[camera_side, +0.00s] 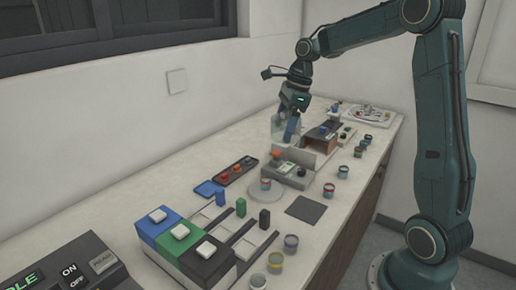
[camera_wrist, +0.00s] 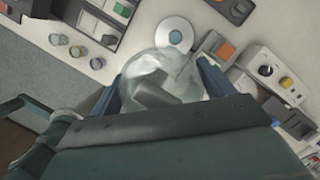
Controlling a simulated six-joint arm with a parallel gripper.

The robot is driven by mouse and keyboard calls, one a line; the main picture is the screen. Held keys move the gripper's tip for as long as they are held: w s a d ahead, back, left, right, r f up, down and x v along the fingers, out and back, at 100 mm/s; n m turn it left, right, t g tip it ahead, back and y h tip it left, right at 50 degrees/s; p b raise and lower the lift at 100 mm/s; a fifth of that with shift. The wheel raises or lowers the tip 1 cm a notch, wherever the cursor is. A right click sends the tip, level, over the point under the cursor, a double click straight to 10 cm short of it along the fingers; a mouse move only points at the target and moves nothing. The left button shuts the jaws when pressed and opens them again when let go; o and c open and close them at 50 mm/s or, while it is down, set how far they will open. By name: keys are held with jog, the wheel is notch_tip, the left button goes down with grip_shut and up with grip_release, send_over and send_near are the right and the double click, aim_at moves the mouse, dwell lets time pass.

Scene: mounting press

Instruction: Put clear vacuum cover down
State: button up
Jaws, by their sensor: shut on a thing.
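The clear vacuum cover (camera_side: 279,128) is a transparent dome held above the bench in the side view. My gripper (camera_side: 290,124) is shut on it. In the wrist view the cover (camera_wrist: 150,70) fills the space between the two blue-grey fingers of my gripper (camera_wrist: 160,82). A round pale plate (camera_side: 266,197) with a small cup on it stands on the bench, lower and nearer the camera than the cover. The plate also shows in the wrist view (camera_wrist: 163,29), just beyond the cover's edge, with a bluish centre.
A grey device with an orange knob (camera_side: 290,174) stands right beside the plate. A dark tray with red knobs (camera_side: 238,170) lies behind it. Several small jars (camera_side: 291,242) line the front edge. Blue, green and black blocks (camera_side: 180,240) stand nearer the camera. A dark mat (camera_side: 305,209) lies flat and bare.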

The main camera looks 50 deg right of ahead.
jog(key=s+f, duration=0.1)
jog(key=s, duration=0.8)
jog(key=shift+a, duration=0.35)
jog(key=shift+s+f, duration=0.1)
notch_tip(320, 180, down, 16)
jog(key=shift+f, duration=1.85)
jog(key=shift+f, duration=0.15)
jog(key=o, duration=0.9)
jog(key=shift+o, duration=0.2)
